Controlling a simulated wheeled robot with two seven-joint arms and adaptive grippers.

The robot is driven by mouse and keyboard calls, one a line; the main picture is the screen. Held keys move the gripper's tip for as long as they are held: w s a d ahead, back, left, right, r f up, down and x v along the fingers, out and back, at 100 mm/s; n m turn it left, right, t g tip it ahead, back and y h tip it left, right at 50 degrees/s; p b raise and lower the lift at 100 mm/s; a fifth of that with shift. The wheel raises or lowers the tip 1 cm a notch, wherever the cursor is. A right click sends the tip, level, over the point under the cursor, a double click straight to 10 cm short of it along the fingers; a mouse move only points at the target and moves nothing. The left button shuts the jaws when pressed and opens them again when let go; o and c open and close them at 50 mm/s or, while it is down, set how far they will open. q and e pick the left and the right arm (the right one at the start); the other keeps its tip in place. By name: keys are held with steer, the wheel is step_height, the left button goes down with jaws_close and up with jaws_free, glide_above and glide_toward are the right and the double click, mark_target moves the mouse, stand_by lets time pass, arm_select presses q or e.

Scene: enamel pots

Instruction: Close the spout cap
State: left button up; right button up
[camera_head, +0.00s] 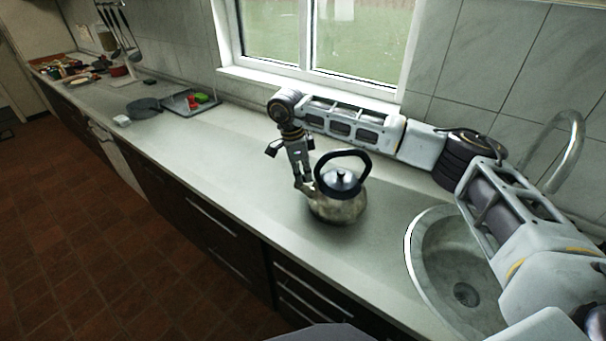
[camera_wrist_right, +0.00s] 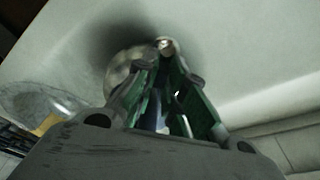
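A metal kettle (camera_head: 338,207) with a dark lid and black loop handle stands upright on the counter. Its spout is on the left side, mostly hidden behind my right gripper (camera_head: 305,188), which points down from the left and is at or very close to it. In the right wrist view, the kettle body (camera_wrist_right: 122,70) shows behind the left finger. A small round metal piece, seemingly the spout end or its cap (camera_wrist_right: 166,45), is just at the fingertips. The fingers converge there and look shut; a firm hold is not visible. The cap's angle is unclear. My left gripper is not in view.
A round sink (camera_head: 424,262) with a curved tap (camera_head: 572,150) is at the right. A window (camera_head: 330,40) is behind the counter. A tray (camera_head: 190,102) and a dark pan (camera_head: 143,107) stand farther left. The counter (camera_head: 235,165) left of the kettle is clear.

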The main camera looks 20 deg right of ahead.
steer(key=o, duration=0.4)
steer(key=shift+o, duration=0.2)
steer(key=shift+r, duration=0.3)
steer(key=shift+a+r, duration=0.15)
steer(key=shift+r, duration=0.55)
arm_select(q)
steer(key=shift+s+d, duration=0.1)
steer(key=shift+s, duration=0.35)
arm_select(e)
step_height(320, 180, up, 10)
steer(key=a, duration=0.1)
steer(key=shift+w+a, duration=0.15)
steer(key=shift+a, duration=0.25)
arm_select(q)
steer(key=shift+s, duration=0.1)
arm_select(e)
steer(key=shift+f, duration=0.15)
